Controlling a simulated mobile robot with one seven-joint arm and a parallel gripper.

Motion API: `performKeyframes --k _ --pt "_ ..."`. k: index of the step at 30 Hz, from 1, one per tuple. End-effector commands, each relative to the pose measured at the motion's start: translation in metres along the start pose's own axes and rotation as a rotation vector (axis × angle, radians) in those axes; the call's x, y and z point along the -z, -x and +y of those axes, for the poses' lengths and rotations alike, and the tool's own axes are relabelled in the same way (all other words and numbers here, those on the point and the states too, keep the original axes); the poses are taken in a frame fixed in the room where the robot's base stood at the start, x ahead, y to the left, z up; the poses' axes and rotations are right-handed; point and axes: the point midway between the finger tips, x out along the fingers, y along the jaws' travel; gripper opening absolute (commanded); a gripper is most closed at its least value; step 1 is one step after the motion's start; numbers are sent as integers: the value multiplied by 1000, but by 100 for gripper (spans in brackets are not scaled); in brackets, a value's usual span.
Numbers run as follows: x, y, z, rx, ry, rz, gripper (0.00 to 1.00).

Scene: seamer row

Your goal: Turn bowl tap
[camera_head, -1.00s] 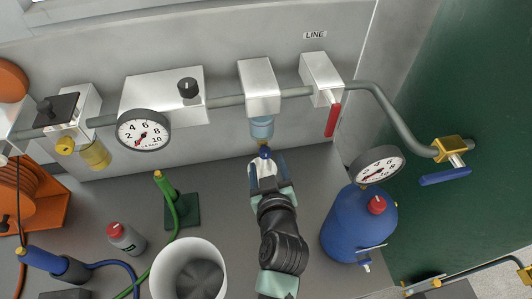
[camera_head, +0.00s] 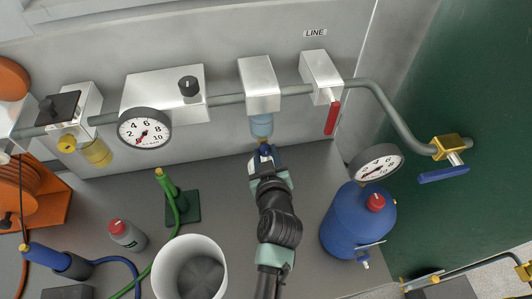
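The bowl tap (camera_head: 264,148) is a small blue knob under the pale blue bowl (camera_head: 261,126) of a white-capped unit on the wall pipe. My gripper (camera_head: 262,156) is right at the tap, below the bowl, with its fingers pointing up toward the wall. The fingers and the gripper body hide most of the tap. I cannot tell whether the fingers are closed on it or only around it.
A red-handled valve (camera_head: 332,118) hangs to the right of the bowl unit. A blue tank (camera_head: 350,226) with a gauge stands right of my arm. A white bucket (camera_head: 219,268) and a green stand (camera_head: 182,208) are on the left. A round gauge (camera_head: 145,130) is on the pipe.

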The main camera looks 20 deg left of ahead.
Motion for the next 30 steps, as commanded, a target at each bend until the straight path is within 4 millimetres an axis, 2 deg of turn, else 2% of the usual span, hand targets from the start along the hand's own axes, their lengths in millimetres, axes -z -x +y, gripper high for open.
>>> performKeyframes --k 1,3,11,21,30 --pt "0 0 0 0 0 0 9" --pt "0 0 0 0 0 -1 0" --pt "-3 -1 1 21 -57 0 0" --pt "-4 -2 4 175 -426 0 0" --pt "-2 0 4 191 -462 -3 0"
